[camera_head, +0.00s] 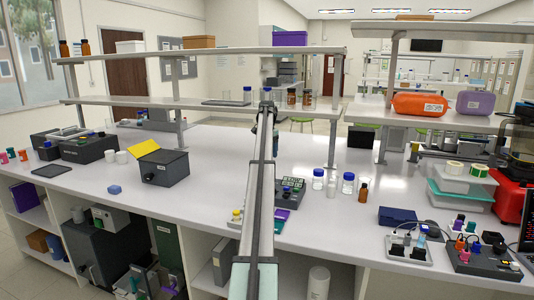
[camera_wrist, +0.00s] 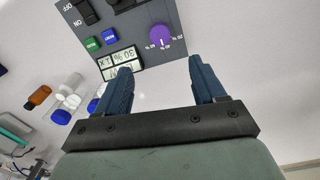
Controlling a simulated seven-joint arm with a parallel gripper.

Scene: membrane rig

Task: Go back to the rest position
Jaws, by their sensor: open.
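My gripper (camera_wrist: 160,72) shows in the wrist view with its two dark blue fingers spread apart and nothing between them. Beyond the fingertips is a grey control box (camera_wrist: 125,22) with a purple knob (camera_wrist: 161,37), a green button (camera_wrist: 93,43), a blue button (camera_wrist: 109,37), an ON/OFF switch and a small display. The left fingertip overlaps the display's edge in the picture; I cannot tell any contact. In the head view a dark control box (camera_head: 292,187) stands just right of my arm, and my gripper is hidden there behind the arm.
Blue-capped bottles (camera_head: 348,182) and a brown bottle (camera_head: 363,190) stand right of the control box. A dark grey box (camera_head: 164,170) with a yellow top piece stands to the left. A shelf (camera_head: 215,104) crosses behind my arm. The bench between is mostly clear.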

